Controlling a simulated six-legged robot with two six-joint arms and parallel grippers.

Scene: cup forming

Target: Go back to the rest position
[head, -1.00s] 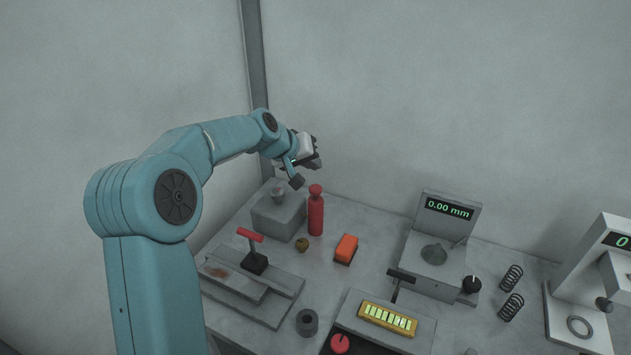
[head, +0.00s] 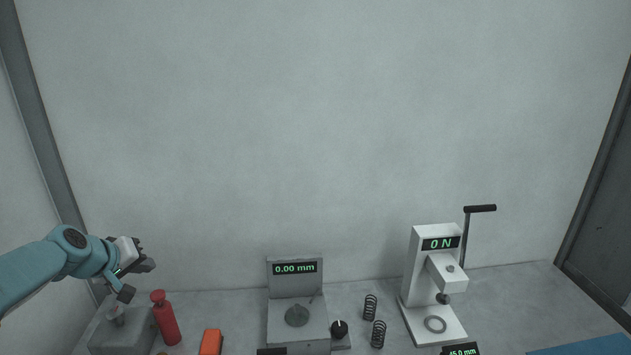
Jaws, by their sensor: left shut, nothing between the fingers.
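My left gripper (head: 143,256) is at the left of the head view, on the teal arm that comes in from the left edge. It is shut and empty. It is raised above the grey block (head: 122,338) at the back left of the bench and is apart from the red bottle (head: 166,318) to its right. My right gripper is not in the view.
A gauge reading 0.00 mm (head: 296,290) stands mid-bench, with two black springs (head: 370,307) beside it. A press reading 0 N (head: 426,277) with a black handle stands at the right. An orange block (head: 210,343) lies at the lower edge. Bare wall fills the back.

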